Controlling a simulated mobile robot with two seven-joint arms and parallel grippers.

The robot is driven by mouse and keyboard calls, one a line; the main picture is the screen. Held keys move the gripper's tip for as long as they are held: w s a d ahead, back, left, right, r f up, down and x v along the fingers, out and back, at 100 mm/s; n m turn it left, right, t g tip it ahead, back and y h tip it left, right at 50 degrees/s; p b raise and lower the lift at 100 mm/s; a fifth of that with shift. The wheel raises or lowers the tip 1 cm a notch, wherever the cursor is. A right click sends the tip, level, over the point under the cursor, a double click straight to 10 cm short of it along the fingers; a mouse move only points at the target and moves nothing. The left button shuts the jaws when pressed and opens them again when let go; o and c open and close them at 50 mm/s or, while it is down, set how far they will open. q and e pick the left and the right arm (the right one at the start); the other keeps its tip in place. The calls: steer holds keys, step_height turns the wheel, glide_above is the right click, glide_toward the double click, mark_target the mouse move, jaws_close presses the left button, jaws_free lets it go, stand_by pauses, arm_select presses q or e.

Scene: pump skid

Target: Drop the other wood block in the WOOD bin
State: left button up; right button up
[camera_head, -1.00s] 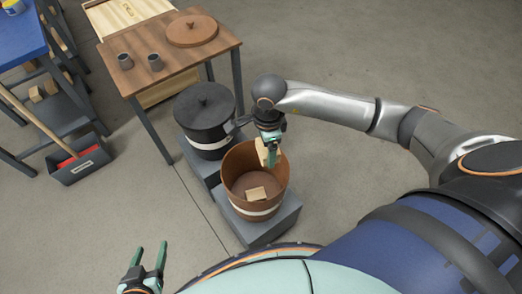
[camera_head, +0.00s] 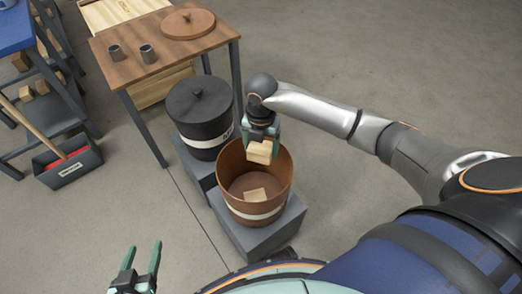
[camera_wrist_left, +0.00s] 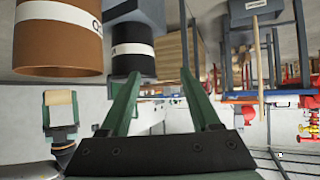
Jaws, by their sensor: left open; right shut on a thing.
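The brown open bin (camera_head: 236,208) with a white label band stands on a grey plinth in the head view. One pale wood block (camera_head: 255,194) lies on its floor. My right gripper (camera_head: 262,142) is shut on another wood block (camera_head: 259,153) and holds it over the bin's far part, near the rim. The held block also shows in the left wrist view (camera_wrist_left: 60,97), as does the bin (camera_wrist_left: 60,45), its label mostly cut off. My left gripper (camera_head: 146,262) is open and empty at the bottom left; its fingers also show in the left wrist view (camera_wrist_left: 162,100).
A black lidded bin (camera_head: 199,115) stands right behind the brown one. A wooden table (camera_head: 150,62) with two dark cups and a round brown lid (camera_head: 188,23) is behind. The floor between is free.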

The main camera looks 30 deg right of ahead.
mark_target(261, 154)
steer(key=shift+f, duration=0.15)
steer(key=shift+f+b, duration=0.8)
arm_select(q)
steer(key=w+r+m+t+h+b, duration=0.1)
steer(key=w+r+t, duration=0.25)
steer(key=r, duration=0.45)
steer(key=w+r+m+t+h, duration=0.1)
steer(key=w+r+t, duration=0.1)
steer(key=r+t, duration=0.35)
arm_select(e)
steer(key=shift+f, duration=0.7)
arm_select(q)
steer(key=s+r+m+t+h+b, duration=0.1)
steer(key=s+r+m+h, duration=0.1)
steer(key=r, duration=0.6)
steer(key=s+d+r+m+t+h+b, duration=0.1)
steer(key=s+r+m+h+b, duration=0.1)
steer(key=r, duration=0.6)
steer(key=shift+s+d+r+m+h, duration=0.35)
steer(key=shift+s+m+h, duration=0.55)
steer(key=shift+h, duration=0.8)
arm_select(e)
steer(key=shift+f, duration=1.4)
arm_select(q)
steer(key=shift+w, duration=0.15)
arm_select(e)
steer(key=o, duration=1.2)
